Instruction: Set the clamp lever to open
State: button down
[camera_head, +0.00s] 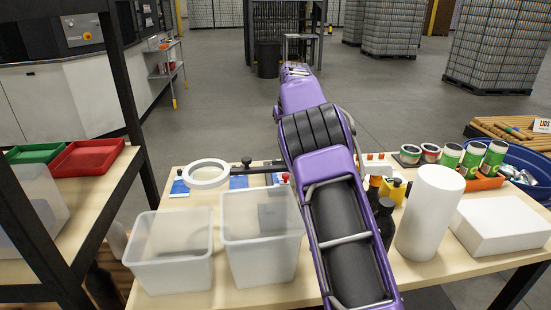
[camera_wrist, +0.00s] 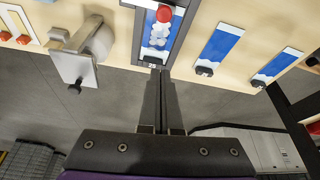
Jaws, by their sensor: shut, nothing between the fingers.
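My gripper (camera_wrist: 160,72) points away from the wrist camera with its two dark fingers together and nothing between them. Its tips lie at the near end of a dark frame (camera_wrist: 142,27) that holds a blue and white plate (camera_wrist: 152,45). A red knob (camera_wrist: 165,14) sits over that plate, and a small red knob shows in the head view (camera_head: 285,177). To the left in the wrist view is a grey metal part with a cylinder and a flat plate (camera_wrist: 73,66), with a black knob (camera_wrist: 75,88). I cannot tell which part is the clamp lever. My arm hides the gripper in the head view.
Two more blue and white plates (camera_wrist: 220,45) (camera_wrist: 277,65) lie to the right. Two clear bins (camera_head: 170,255) (camera_head: 260,235), a white ring (camera_head: 206,174), a white cylinder (camera_head: 430,215), a white box (camera_head: 503,226) and printed cans (camera_head: 472,158) crowd the table.

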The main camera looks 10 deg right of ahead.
jog(key=x, duration=1)
jog(key=shift+f, duration=0.1)
jog(key=shift+s+d, duration=0.1)
jog(key=shift+s, duration=0.55)
jog(key=shift+s+d+f, duration=0.1)
jog(key=shift+s+d, duration=0.1)
jog(key=shift+s, duration=1.15)
